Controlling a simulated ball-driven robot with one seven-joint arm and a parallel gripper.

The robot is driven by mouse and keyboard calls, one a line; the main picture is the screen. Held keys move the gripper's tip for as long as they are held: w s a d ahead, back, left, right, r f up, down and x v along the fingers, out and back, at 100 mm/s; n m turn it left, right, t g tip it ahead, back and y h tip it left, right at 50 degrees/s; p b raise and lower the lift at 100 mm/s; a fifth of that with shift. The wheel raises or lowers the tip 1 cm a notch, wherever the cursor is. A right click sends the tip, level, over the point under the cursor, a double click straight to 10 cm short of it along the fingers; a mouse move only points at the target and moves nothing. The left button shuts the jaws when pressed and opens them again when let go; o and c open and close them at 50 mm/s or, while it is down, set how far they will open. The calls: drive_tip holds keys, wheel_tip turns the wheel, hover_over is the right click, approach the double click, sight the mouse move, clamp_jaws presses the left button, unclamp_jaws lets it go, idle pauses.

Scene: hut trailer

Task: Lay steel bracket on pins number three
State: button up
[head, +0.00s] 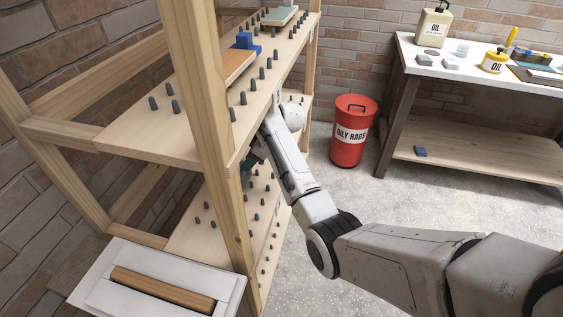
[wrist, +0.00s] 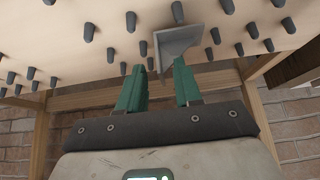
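The steel bracket (wrist: 178,42) is a grey angled piece at the pinned shelf board (wrist: 80,15) in the wrist view. My gripper (wrist: 160,68) has two green fingers that stand apart, with the bracket just beyond the right fingertip and a gap to the left finger. I cannot tell whether the bracket rests on pins or touches the right finger. In the head view my gripper (head: 249,162) is mostly hidden behind the shelf post, reaching in below the upper board. The bracket is hidden there. No number for the pins is readable.
The upper shelf (head: 130,143) carries several dark pins, a blue block (head: 247,42) and a wooden plank (head: 236,68). A lower pinned board (head: 195,240) lies beneath. A wooden post (head: 215,130) stands beside my arm. A red rag bin (head: 352,135) and a workbench (head: 470,70) stand right.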

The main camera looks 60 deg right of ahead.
drive_tip(key=shift+v, duration=1.15)
drive_tip(key=s+d+b, duration=0.1)
drive_tip(key=s+d, duration=0.3)
drive_tip(key=s, duration=0.7)
drive_tip(key=s+a+f+m+g, duration=0.1)
drive_tip(key=s+a+f, duration=0.35)
drive_tip(key=a, duration=0.35)
drive_tip(key=s+a+f+m+g, duration=0.1)
drive_tip(key=s+a+f+g, duration=0.15)
drive_tip(key=a+f, duration=0.35)
drive_tip(key=s+a+m+g+h, duration=0.1)
drive_tip(key=s+a+m+h, duration=0.1)
drive_tip(key=s+a, duration=1)
drive_tip(key=s, duration=0.5)
drive_tip(key=shift+s+g, duration=0.2)
drive_tip(key=shift+g, duration=0.15)
drive_tip(key=shift+a, duration=0.1)
